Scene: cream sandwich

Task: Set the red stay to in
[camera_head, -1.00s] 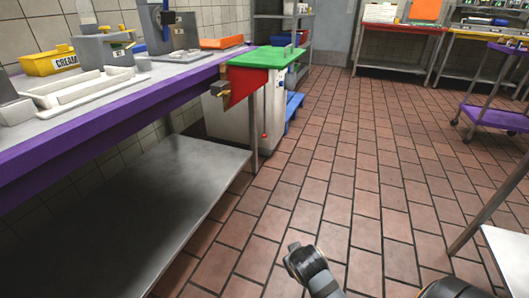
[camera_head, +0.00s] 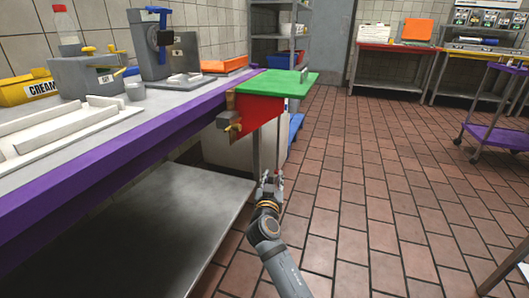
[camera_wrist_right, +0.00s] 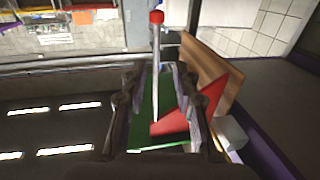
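The red stay (camera_head: 260,113) is a red panel under the green leaf (camera_head: 275,82) at the end of the purple-edged counter. Contact cannot be told. My left gripper is out of view.
A thin rod with a red end (camera_wrist_right: 156,17) stands near the leaf. The counter's purple edge (camera_head: 130,142) and steel lower shelf (camera_head: 150,225) lie left. Tiled floor (camera_head: 390,190) is open to the right. A purple cart (camera_head: 495,135) stands far right.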

